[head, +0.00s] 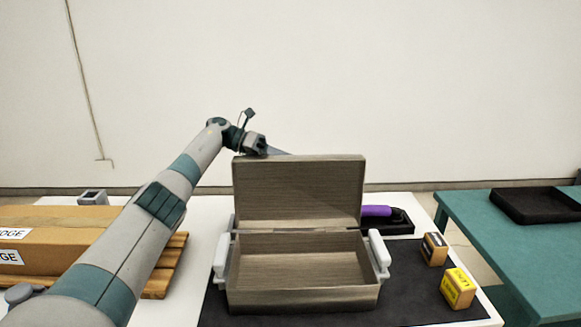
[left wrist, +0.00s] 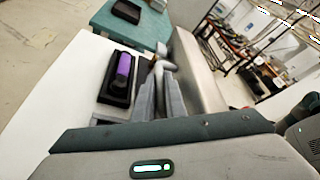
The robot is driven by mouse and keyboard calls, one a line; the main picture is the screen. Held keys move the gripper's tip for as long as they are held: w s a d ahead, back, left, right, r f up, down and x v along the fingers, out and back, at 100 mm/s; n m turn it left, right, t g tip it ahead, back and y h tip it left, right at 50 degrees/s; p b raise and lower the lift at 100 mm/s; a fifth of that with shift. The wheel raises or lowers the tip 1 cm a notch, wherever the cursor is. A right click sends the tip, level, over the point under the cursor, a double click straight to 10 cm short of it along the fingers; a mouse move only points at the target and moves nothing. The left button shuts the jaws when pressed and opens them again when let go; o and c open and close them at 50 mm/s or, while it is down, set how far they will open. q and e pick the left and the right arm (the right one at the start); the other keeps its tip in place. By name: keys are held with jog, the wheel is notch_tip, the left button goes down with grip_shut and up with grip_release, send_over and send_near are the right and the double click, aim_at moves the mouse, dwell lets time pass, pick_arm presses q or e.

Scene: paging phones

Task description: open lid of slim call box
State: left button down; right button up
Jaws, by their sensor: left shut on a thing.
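The slim call box (head: 305,299) is a wood-grained, grey-brown box with white side handles on a dark mat. Its lid (head: 300,195) stands raised, close to upright, at the back, and the inside looks empty. My left gripper (head: 262,148) is at the top left edge of the lid, partly hidden behind it. In the left wrist view, the fingers of the left gripper (left wrist: 160,82) are closed beside the pale panel of the lid (left wrist: 198,75). The exact contact is hard to see. My right gripper is in neither view.
A purple handset (head: 377,211) lies in a black tray behind the box. Two small yellow-brown blocks (head: 434,249) (head: 458,289) stand at the right. A cardboard box (head: 80,236) on wooden slats is at the left. A teal table (head: 500,235) with a black tray (head: 535,206) stands right.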

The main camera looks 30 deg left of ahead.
pick_arm(q)
jog(key=shift+w+f, duration=0.1)
jog(key=shift+f, duration=0.05)
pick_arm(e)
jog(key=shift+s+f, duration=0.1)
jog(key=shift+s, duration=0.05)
pick_arm(q)
jog(key=c, duration=2.1)
grip_release()
